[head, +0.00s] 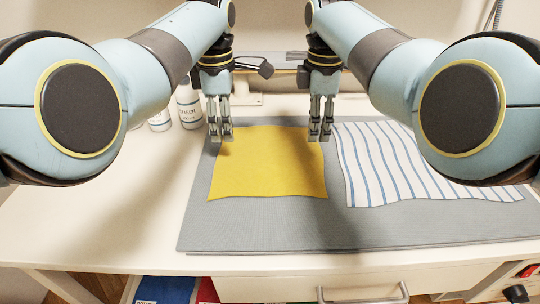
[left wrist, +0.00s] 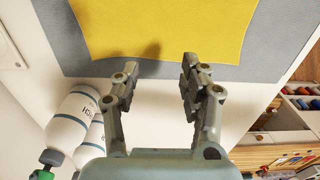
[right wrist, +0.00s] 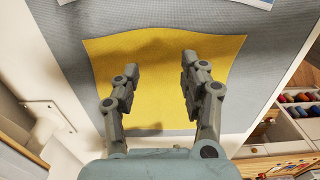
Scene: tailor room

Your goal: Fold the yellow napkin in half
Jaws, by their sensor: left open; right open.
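The yellow napkin (head: 268,165) lies flat and spread out on the grey mat (head: 262,232) in the head view. My left gripper (head: 221,138) is over the napkin's far left corner, with open fingers and nothing between them. In the left wrist view the napkin (left wrist: 150,25) lies beyond the open left fingertips (left wrist: 158,72). My right gripper (head: 320,138) is over the far right corner, open and empty. In the right wrist view the napkin (right wrist: 160,100) spreads beneath the open right fingers (right wrist: 160,68). Whether any fingertip touches the cloth cannot be told.
A striped blue and white cloth (head: 410,175) lies on the mat to the right of the napkin. White bottles (head: 189,108) stand at the back left of the table, beside my left gripper. The table (head: 90,215) is clear at the left.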

